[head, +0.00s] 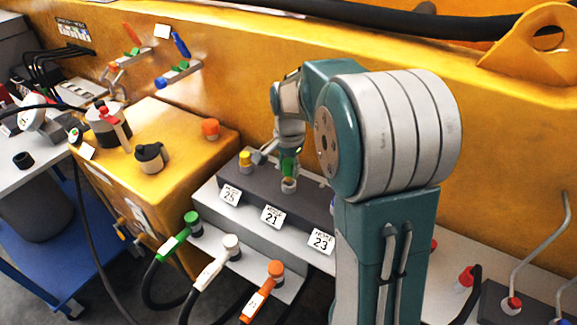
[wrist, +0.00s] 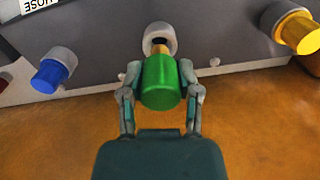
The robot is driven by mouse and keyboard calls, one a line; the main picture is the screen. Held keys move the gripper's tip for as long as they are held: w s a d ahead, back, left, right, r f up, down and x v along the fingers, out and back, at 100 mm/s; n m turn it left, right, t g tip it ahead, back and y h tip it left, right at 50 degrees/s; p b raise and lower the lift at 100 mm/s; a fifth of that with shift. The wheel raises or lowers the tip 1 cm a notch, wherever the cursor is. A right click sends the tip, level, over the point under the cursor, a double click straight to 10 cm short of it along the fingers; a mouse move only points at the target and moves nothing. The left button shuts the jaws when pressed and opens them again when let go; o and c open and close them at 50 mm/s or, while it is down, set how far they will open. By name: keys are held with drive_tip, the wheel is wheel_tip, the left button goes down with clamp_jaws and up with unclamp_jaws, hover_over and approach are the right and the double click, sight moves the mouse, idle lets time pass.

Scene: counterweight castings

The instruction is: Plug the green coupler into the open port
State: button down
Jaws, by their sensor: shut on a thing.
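My gripper (head: 289,152) is shut on the green coupler (wrist: 163,83), one finger on each side of it. The green coupler also shows below the fingers in the head view (head: 288,167). The open port (wrist: 160,37) is a grey ring with a dark mouth, just beyond the coupler in the wrist view; it also shows under the coupler in the head view (head: 289,185). A tan nose on the coupler is lined up with the mouth and at its edge. I cannot tell how far it enters. The green body is outside the ring.
A yellow plug (wrist: 297,33) and a blue plug (wrist: 54,70) sit in ports on either side. Green (head: 192,220), white (head: 230,245) and orange (head: 276,270) hose ends stand on the lower step. My arm hides the right part of the grey block (head: 262,186).

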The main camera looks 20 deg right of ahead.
sight(289, 180)
drive_tip(key=shift+f, duration=1.55)
drive_tip(key=shift+c, duration=1.1)
unclamp_jaws()
wheel_tip(289, 180, up, 11)
drive_tip(key=shift+f, duration=0.1)
drive_tip(key=shift+r, duration=0.5)
